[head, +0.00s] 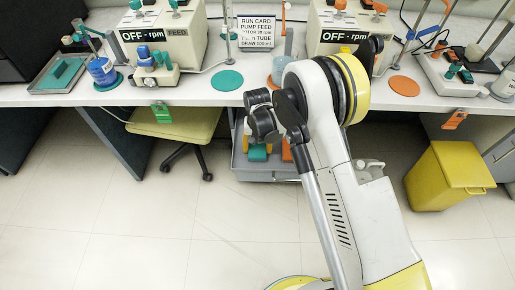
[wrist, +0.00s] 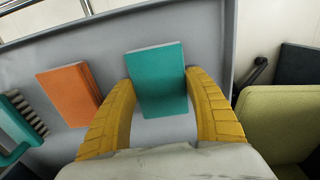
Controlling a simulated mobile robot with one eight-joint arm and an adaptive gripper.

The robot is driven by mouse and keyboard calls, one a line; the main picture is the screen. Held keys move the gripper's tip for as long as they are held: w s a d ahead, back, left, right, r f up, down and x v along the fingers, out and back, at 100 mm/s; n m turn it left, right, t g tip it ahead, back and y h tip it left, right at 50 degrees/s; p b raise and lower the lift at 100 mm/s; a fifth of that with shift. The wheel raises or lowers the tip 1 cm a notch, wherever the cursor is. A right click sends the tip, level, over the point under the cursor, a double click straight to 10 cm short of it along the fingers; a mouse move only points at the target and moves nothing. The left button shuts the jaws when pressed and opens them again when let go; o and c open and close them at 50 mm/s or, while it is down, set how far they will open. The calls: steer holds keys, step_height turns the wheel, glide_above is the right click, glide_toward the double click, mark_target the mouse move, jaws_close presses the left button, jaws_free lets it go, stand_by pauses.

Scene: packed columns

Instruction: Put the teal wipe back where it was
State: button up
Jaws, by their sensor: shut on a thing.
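The teal wipe (wrist: 158,80) is a thick folded pad between the yellow fingers of my gripper (wrist: 160,78), which is shut on it. It also shows in the head view (head: 257,152), low in front of the bench, partly hidden by my arm. It is over or in a grey tray (wrist: 60,50); I cannot tell whether it touches the tray's floor. An orange pad (wrist: 72,92) lies in the tray just left of my gripper, apart from it. A teal brush (wrist: 18,125) with dark bristles is further left.
A yellow-green chair (wrist: 285,120) stands beside the tray. The bench (head: 200,97) above carries two pumps, a run card (head: 257,34), a teal disc (head: 227,80), an orange disc (head: 404,86) and a left tray (head: 42,86). A yellow bin (head: 445,177) stands right. Front floor is clear.

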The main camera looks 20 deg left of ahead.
mark_target(257, 147)
steer(key=o, duration=1.2)
steer(key=shift+f, duration=0.15)
step_height(257, 147, up, 12)
steer(key=p, duration=0.5)
steer(key=d+r+t, duration=0.1)
steer(key=d+r, duration=0.8)
steer(key=r, duration=0.6)
steer(key=s+d+r+m+t+y, duration=0.15)
steer(key=s+d+r, duration=0.25)
steer(key=d+r, duration=0.65)
steer(key=shift+s+d+r+m+t+h, duration=0.25)
steer(key=shift+s+d+r+t, duration=0.45)
steer(key=shift+s+d, duration=1.9)
steer(key=shift+s+d+r+m+t+h, duration=0.2)
steer(key=shift+s+d+r+t, duration=0.5)
steer(key=shift+s+d, duration=1.85)
steer(key=shift+s+d+r+m+t+h, duration=0.1)
steer(key=shift+s+d+r+t+h, duration=0.6)
steer(key=shift+s+d, duration=1.9)
